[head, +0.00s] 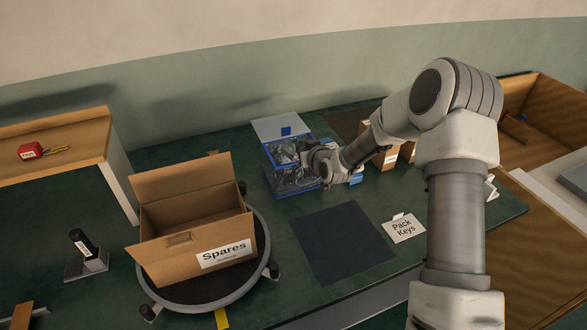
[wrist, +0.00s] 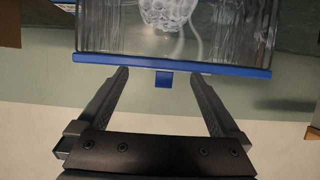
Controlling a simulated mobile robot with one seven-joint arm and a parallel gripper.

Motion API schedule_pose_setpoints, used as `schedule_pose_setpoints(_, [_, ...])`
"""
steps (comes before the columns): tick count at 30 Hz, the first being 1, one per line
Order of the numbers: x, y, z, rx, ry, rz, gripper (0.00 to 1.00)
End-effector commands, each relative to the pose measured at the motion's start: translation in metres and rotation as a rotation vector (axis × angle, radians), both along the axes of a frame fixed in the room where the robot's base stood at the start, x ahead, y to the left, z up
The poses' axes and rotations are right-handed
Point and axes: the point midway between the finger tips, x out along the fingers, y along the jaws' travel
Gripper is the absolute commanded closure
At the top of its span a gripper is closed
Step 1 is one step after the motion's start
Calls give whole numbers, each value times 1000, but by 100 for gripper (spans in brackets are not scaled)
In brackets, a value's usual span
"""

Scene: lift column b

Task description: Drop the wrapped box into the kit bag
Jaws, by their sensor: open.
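My gripper (head: 318,160) is at the clear blue-edged container (head: 290,182) on the green bench in the head view. Its two fingers (wrist: 158,76) are open with nothing between them in the wrist view. The container's blue rim and tab (wrist: 210,70) lie just beyond the fingertips. Behind its clear wall is a whitish, bubbly-textured thing (wrist: 166,12), cut off by the picture's edge; I cannot tell if it is the wrapped box. Nothing in view is plainly a kit bag. My wrist hides part of the container in the head view.
An open cardboard box marked Spares (head: 190,255) stands on a round wheeled stand (head: 258,270). A dark mat (head: 340,243) and a Pack Keys card (head: 403,228) lie on the bench. Brown boxes (head: 407,152) stand behind my arm. A wooden shelf (head: 60,170) is at left.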

Motion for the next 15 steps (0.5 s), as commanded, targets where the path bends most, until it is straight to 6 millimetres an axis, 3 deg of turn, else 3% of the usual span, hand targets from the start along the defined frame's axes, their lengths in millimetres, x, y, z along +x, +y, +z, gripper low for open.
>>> schedule_pose_setpoints(15, [-87,-37,39,0,0,-1,0])
